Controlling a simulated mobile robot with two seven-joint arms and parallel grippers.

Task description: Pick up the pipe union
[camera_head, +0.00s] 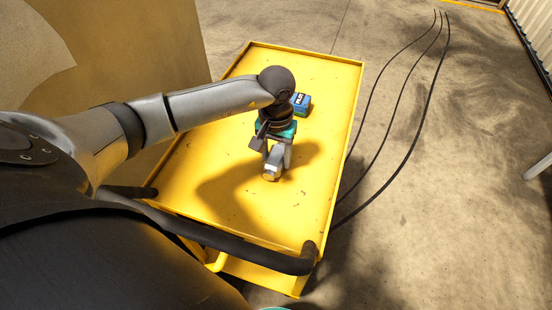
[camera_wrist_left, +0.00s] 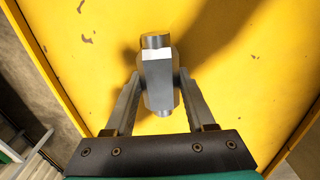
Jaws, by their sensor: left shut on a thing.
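The pipe union (camera_head: 271,166) is a grey metal fitting with a wide faceted middle and a round end. It shows between my left gripper's fingers in the left wrist view (camera_wrist_left: 158,75). My left gripper (camera_head: 275,153) points down over the yellow cart (camera_head: 228,213) and is shut on the pipe union. In the left wrist view, the two fingers (camera_wrist_left: 158,98) press on its opposite sides. I cannot tell whether the union touches the cart top or is slightly above it. My right gripper is not in view.
A blue box (camera_head: 301,104) stands on the cart behind my left gripper. The cart has a raised rim and a dark handle bar (camera_head: 230,252) at its near end. Black cables (camera_head: 401,128) lie on the floor to the right. The cart's near part is clear.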

